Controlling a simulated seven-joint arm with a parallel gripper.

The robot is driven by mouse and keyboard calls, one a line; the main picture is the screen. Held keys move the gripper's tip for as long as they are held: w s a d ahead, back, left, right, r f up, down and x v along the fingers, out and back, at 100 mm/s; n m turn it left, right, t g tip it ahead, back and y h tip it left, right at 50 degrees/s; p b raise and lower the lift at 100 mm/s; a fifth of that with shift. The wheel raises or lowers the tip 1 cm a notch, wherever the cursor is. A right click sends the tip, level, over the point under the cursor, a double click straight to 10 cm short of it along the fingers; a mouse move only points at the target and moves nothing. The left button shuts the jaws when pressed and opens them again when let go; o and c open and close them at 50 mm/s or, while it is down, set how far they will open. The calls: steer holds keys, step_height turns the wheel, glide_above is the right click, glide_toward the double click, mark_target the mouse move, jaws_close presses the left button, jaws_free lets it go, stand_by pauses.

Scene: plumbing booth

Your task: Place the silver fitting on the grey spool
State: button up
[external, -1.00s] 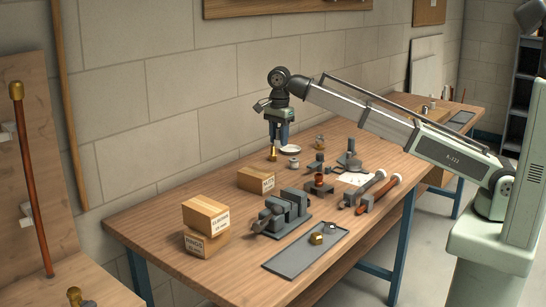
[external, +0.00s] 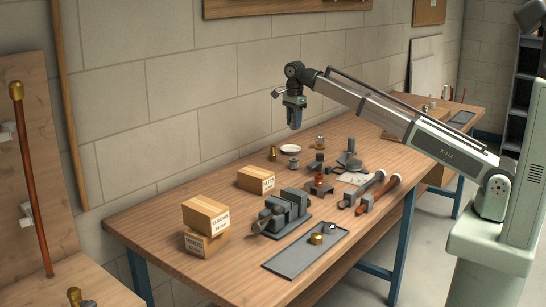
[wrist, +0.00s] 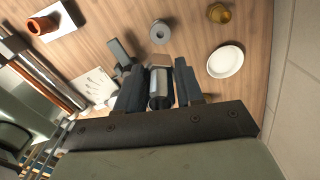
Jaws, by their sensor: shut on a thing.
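My gripper (external: 294,120) is raised above the back part of the workbench, pointing down. In the wrist view the gripper (wrist: 159,92) is shut on the silver fitting (wrist: 160,86), a shiny cylinder between the two dark fingers. The fitting cannot be made out in the external view. The grey spool (external: 294,163) stands upright on the bench, well below the gripper. In the wrist view the spool (wrist: 160,32) shows its round top with a central hole, above the fingertips in the picture and apart from the fitting.
A white dish (external: 290,149) and a brass fitting (external: 273,153) stand near the spool; another brass piece (external: 320,142) is to its right. A copper-coloured fitting (external: 320,185), a vise (external: 285,210), cardboard boxes (external: 206,215) and a grey tray (external: 300,260) lie nearer the front.

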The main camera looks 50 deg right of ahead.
mark_target(294, 159)
steer(key=shift+f, duration=6.35)
steer(key=shift+f, duration=0.15)
steer(key=o, duration=1.1)
steer(key=shift+o, duration=0.2)
step_height(294, 159, up, 12)
steer(key=shift+r, duration=0.15)
steer(key=shift+a, duration=0.1)
